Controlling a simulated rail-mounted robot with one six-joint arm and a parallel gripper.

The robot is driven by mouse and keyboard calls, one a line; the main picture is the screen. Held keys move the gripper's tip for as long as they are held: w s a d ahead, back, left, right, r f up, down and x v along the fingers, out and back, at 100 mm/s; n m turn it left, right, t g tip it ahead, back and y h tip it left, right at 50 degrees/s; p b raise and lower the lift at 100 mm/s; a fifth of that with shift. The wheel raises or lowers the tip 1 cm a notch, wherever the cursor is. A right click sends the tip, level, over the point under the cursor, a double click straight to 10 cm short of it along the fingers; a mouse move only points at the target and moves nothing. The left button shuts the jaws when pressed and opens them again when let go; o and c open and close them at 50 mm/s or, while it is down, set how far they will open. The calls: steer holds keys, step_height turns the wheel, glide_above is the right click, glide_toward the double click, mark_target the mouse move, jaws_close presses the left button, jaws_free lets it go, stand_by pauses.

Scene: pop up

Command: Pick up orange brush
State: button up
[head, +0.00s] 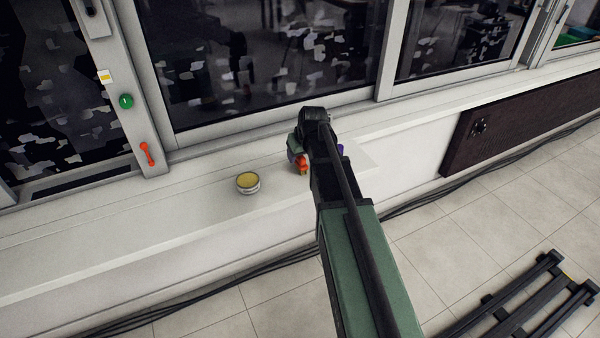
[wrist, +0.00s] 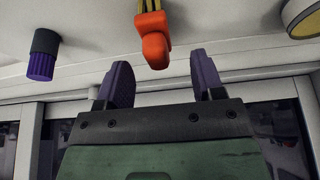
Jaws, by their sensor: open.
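The orange brush (wrist: 155,48) shows at the top centre of the wrist view, an orange body with a yellow part cut off by the frame's edge. It lies on the white sill, and in the head view the orange brush (head: 302,162) is partly hidden by my arm. My gripper (wrist: 162,80) is open and empty, its two purple fingers apart. In the wrist view the brush's orange end lies just beyond the gap between the fingertips, apart from them. In the head view my gripper (head: 293,152) is mostly hidden behind my wrist, beside the brush.
A dark purple-ended object (wrist: 42,55) is on the sill; its purple part (head: 340,150) peeks out right of my arm. A round tin with a yellow top (head: 248,183) stands left of the brush. The window frame (head: 270,116) rises behind. The sill's left part is clear.

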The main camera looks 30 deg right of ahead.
mark_target(300, 160)
steer(key=b+x, duration=0.5)
steer(key=shift+d+f, duration=0.15)
steer(key=shift+f, duration=0.05)
steer(key=shift+s+r, duration=0.1)
steer(key=shift+r, duration=0.1)
steer(key=shift+c, duration=0.2)
steer(key=c, duration=1.1)
steer(key=shift+o, duration=0.2)
step_height(300, 160, up, 20)
steer(key=p, duration=2)
steer(key=shift+p, duration=0.3)
